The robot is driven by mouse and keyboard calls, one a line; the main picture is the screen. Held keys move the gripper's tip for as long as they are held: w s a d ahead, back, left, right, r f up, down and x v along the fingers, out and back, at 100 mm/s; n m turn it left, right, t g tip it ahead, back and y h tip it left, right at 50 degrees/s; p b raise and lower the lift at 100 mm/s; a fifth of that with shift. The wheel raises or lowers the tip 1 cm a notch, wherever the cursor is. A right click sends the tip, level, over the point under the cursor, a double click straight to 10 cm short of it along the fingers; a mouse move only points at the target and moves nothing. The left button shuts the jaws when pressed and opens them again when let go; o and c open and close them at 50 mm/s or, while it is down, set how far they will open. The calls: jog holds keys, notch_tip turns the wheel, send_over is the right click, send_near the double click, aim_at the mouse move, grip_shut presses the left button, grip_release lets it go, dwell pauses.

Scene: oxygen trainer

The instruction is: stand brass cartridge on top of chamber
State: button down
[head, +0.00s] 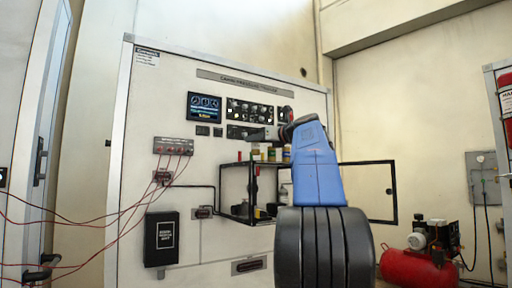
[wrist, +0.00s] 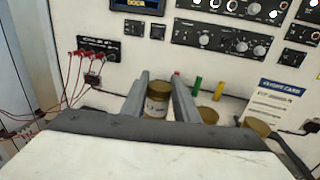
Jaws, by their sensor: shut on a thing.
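The brass cartridge (wrist: 159,103), with a gold lid and a pale label, sits between the two grey fingers of my gripper (wrist: 159,98) in the wrist view. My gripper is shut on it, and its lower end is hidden. In the head view my gripper (head: 262,134) is in front of the panel, above a black-framed open box (head: 235,165), which looks like the chamber. I cannot make out the held cartridge there. Small jars (head: 271,154) stand at the top of this box, partly behind my arm.
Other gold-lidded jars (wrist: 208,115) stand to the right of the gripper, with green (wrist: 196,84) and yellow (wrist: 220,90) cylinders behind. An open door frame (head: 368,164) juts right. Red cables (head: 110,217) hang at left. A red compressor (head: 418,265) stands on the floor at right.

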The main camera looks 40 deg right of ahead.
jog(key=shift+f, duration=1.15)
jog(key=shift+f, duration=0.1)
jog(key=c, duration=1.4)
grip_release()
jog(key=s, duration=1.2)
jog(key=shift+a, duration=0.2)
